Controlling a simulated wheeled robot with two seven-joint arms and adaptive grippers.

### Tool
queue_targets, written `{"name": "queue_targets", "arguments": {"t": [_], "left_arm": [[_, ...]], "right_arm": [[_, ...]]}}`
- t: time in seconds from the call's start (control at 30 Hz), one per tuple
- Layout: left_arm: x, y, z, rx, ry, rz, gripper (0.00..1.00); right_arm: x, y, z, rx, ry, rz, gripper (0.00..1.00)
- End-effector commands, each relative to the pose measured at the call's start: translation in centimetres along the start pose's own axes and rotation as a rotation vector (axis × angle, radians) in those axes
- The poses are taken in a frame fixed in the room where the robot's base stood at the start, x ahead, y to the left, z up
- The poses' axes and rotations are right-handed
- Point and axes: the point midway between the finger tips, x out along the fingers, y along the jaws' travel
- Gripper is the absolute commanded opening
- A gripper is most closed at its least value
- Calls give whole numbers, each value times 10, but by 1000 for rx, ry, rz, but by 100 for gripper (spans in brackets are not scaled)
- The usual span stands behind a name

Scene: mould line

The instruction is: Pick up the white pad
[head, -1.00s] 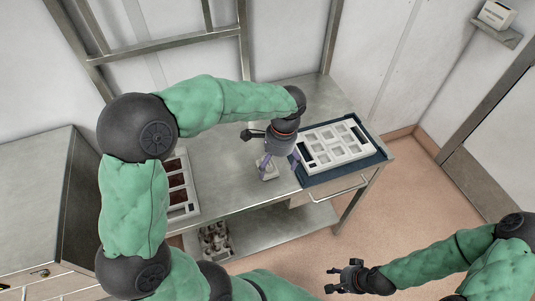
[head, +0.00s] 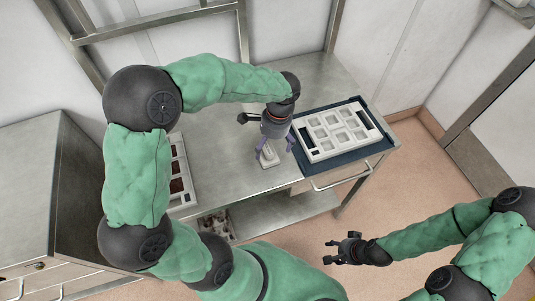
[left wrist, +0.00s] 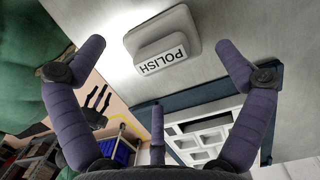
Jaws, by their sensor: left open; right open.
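The white pad (head: 268,159) lies on the steel table near its front edge, partly hidden by my left gripper in the head view. In the left wrist view the pad (left wrist: 163,22) is a pale rounded block with a raised top and a label reading POLISH. My left gripper (head: 274,148) points down over the pad with its fingers spread. In the left wrist view its fingers (left wrist: 160,55) are apart, either side of the pad, and hold nothing. I cannot tell how high the fingertips are. My right gripper (head: 332,251) is open and empty over the floor, in front of the table.
A pale grey mould frame (head: 312,150) with several square pockets sits on a dark blue tray (head: 372,157), right of the pad. Another frame with dark pockets (head: 185,196) is at the table's left, partly behind my arm. Bare steel tabletop (head: 220,150) separates it from the pad.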

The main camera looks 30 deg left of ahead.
Motion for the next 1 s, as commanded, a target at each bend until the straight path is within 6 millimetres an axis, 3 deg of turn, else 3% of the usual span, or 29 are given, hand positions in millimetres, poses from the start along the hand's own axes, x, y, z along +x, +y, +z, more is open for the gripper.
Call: {"name": "queue_targets", "arguments": {"t": [0.3, 0.53, 0.57, 0.77, 1.0], "left_arm": [[43, -2, 1, 0, -1, 0, 100], [44, -2, 1, 0, 0, 0, 100], [44, -2, 1, 0, 0, 0, 97], [44, -2, 1, 0, 0, 0, 41], [44, -2, 2, 1, -1, 1, 39]], "right_arm": [[16, 6, -1, 0, 0, 0, 51], [15, 5, 0, 0, 0, 0, 51], [15, 5, -1, 0, 0, 0, 51], [15, 5, -1, 0, 0, 0, 51], [15, 5, -1, 0, 0, 0, 51]]}}
